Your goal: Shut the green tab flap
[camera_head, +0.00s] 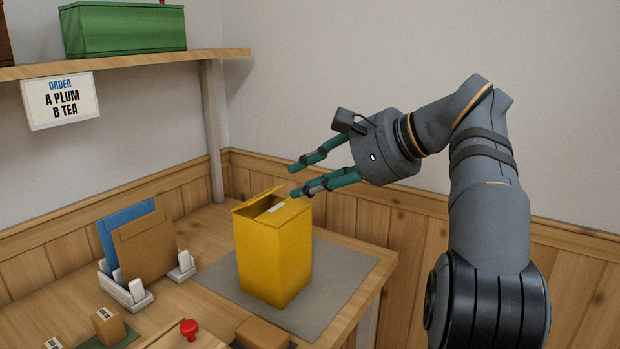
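A tall yellow box (273,250) stands upright on the grey mat (345,275) at the right of the table. A flap (258,199) at the left of its top is tilted up, with a dark gap beside it. A small pale label (277,207) lies on the top next to the gap. I cannot make out a green tab on the flap. My gripper (295,180) is in the air above and right of the box, its teal fingers pointing left. The fingers are apart, with nothing between them. They appear clear of the flap.
A white holder (128,293) with a blue folder (125,222) and a brown folder (146,247) stands left of the box. A red knob (189,328) and a brown block (263,333) are in front. A shelf (130,64) with a green box (122,30) is above left.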

